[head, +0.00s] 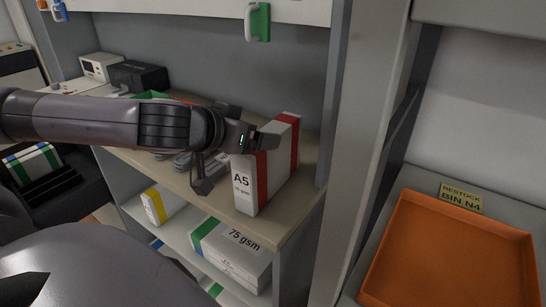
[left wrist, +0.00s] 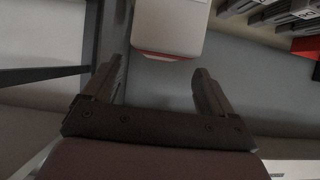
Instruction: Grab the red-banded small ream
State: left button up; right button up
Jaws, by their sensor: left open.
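The red-banded small ream (head: 243,183) is a white upright pack labelled A5 with red bands. It stands on the wooden shelf top (head: 216,198) near its right end. My left gripper (head: 262,136) is open beside the upper part of the ream and overlaps it in the head view; I cannot tell there whether they touch. In the left wrist view the open fingers (left wrist: 157,85) point toward a white block with a red edge, likely the ream (left wrist: 168,27), which lies beyond the fingertips. Nothing is between the fingers. My right gripper is not in view.
A grey upright panel (head: 352,150) stands right of the ream. Beyond it is an orange tray (head: 455,250). Dark items sit behind my arm.

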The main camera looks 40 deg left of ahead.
aim_at(266, 131)
pick_arm(q)
jog(key=shift+w+f, duration=0.15)
jog(key=shift+w, duration=0.1)
jog(key=shift+p+x, duration=0.75)
jog(key=shift+x, duration=1.9)
jog(key=shift+a, duration=0.1)
grip_shut()
jog(key=shift+w+r, duration=0.15)
jog(key=shift+r, duration=0.2)
